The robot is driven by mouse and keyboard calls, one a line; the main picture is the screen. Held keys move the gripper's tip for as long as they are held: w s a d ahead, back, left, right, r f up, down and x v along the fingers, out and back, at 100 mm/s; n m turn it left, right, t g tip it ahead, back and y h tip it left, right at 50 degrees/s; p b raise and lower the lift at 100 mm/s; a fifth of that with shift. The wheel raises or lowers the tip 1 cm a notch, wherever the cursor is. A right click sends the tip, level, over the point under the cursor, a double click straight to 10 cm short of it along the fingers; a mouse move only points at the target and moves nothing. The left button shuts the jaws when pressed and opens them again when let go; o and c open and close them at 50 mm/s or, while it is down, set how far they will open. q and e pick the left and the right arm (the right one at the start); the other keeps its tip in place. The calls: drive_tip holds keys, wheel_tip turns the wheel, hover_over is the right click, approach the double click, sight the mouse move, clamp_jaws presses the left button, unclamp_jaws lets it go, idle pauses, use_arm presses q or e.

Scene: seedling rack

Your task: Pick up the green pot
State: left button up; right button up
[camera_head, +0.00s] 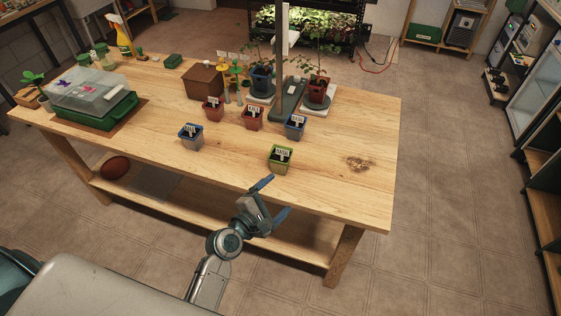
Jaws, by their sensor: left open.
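The green pot (280,160) is a small square pot with a white label, standing upright on the wooden table near its front edge. My left gripper (276,200) is open and empty at the table's front edge, just in front of the green pot and apart from it. Its two blue fingers point toward the table. My right gripper is not in view.
Blue pots (192,137) and (295,127) and red pots (213,109) and (254,117) stand behind the green pot. The table's right end is clear.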

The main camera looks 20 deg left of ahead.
use_arm(q)
drive_tip(key=w+a+n+t+y, duration=0.1)
drive_tip(key=w+n, duration=0.1)
drive_tip(key=n, duration=0.2)
drive_tip(key=w+a+n+t+y, duration=0.1)
drive_tip(key=w+n+y, duration=0.1)
drive_tip(key=n, duration=0.3)
drive_tip(key=w+a+n+t+y, duration=0.1)
drive_tip(key=w+n+y, duration=0.1)
drive_tip(key=n, duration=0.2)
drive_tip(key=shift+f+n, duration=0.1)
drive_tip(key=shift+n, duration=0.2)
drive_tip(key=shift+w+a, duration=0.1)
drive_tip(key=shift+w, duration=0.15)
approach(283, 147)
drive_tip(key=shift+w+n, duration=0.3)
drive_tip(key=shift+w, duration=0.95)
drive_tip(key=w, duration=0.5)
drive_tip(key=shift+w+f, duration=0.2)
drive_tip(key=shift+w, duration=0.15)
drive_tip(key=shift+r, duration=0.1)
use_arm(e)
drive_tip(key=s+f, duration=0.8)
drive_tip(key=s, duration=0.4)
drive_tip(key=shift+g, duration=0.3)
